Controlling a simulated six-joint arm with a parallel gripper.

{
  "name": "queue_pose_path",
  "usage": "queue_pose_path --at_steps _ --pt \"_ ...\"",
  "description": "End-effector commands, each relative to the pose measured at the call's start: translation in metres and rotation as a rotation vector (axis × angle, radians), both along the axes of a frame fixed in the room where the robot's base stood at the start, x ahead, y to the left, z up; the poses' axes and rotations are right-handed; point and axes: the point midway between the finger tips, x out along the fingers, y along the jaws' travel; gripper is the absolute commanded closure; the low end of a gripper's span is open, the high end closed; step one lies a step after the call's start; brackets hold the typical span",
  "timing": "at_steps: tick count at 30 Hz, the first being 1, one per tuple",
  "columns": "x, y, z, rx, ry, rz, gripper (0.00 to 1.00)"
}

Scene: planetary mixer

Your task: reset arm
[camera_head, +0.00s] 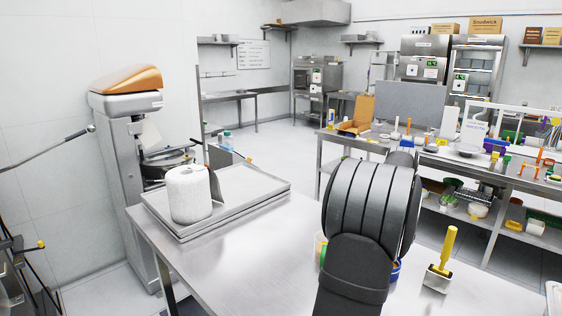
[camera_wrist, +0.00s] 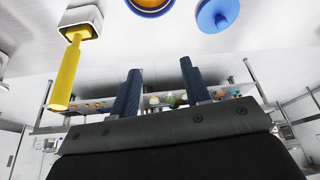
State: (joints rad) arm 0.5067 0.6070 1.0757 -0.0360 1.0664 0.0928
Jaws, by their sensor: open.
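My gripper (camera_wrist: 160,92) shows in the wrist view with its two dark blue fingers apart and nothing between them. In the head view my dark arm stands over the right part of the steel table (camera_head: 240,258), and its links hide the gripper. The planetary mixer (camera_head: 128,150), tall and grey with an orange top, stands on the floor at the left, beyond the table. It looks well apart from my arm.
A yellow-handled scraper (camera_head: 442,262) stands right of my arm; it also shows in the wrist view (camera_wrist: 68,70). A blue lid-like object (camera_wrist: 217,14) lies near. A tray (camera_head: 255,184) and white paper roll (camera_head: 188,193) occupy the table's left. The table's middle is clear.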

Motion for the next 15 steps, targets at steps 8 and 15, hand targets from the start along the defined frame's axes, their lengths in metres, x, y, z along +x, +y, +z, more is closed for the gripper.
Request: queue_pose_path --at_steps 8,15 --pt "0.004 0.003 -0.035 0.001 0.001 -0.001 0.57" --pt "0.004 0.002 -0.04 0.0 -0.001 -0.001 0.57"
